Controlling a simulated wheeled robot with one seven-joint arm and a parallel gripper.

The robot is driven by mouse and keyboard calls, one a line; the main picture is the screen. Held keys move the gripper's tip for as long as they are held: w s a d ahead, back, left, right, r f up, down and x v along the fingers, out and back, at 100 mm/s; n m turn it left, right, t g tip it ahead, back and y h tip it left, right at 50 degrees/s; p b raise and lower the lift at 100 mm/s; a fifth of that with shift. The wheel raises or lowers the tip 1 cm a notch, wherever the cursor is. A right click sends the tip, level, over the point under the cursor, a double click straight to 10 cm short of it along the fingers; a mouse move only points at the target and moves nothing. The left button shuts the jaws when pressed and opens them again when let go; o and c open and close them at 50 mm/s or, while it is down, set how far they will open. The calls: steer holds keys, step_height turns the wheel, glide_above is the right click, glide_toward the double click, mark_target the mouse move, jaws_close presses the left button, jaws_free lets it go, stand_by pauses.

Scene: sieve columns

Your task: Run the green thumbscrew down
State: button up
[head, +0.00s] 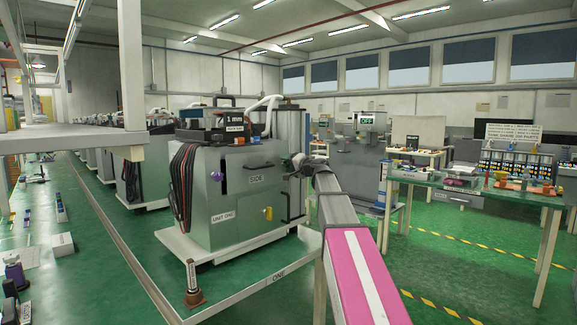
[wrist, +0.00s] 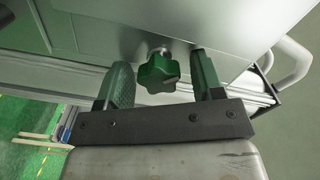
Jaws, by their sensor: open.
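The green thumbscrew (wrist: 158,72) is a lobed knob on a short metal shank, set against a grey metal panel (wrist: 215,30) in the wrist view. My gripper (wrist: 160,75) is open, with its two green-padded fingers on either side of the knob. A gap shows on each side, and neither finger visibly touches it. In the head view my arm reaches to the right side of the grey cabinet marked "SIDE" (head: 240,200). The thumbscrew cannot be made out there, and my gripper's fingers are hidden or too small to tell.
A curved light handle (wrist: 292,62) stands right of the fingers in the wrist view. A green table with bottles and parts (head: 480,185) stands at the right. Green floor (head: 450,265) is open between them.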

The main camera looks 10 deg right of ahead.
steer(key=c, duration=0.9)
steer(key=shift+m, duration=0.3)
steer(key=shift+f+m, duration=0.15)
steer(key=shift+m, duration=2.55)
steer(key=o, duration=0.9)
steer(key=v, duration=1)
steer(key=shift+s+d, duration=0.25)
steer(key=shift+s, duration=0.05)
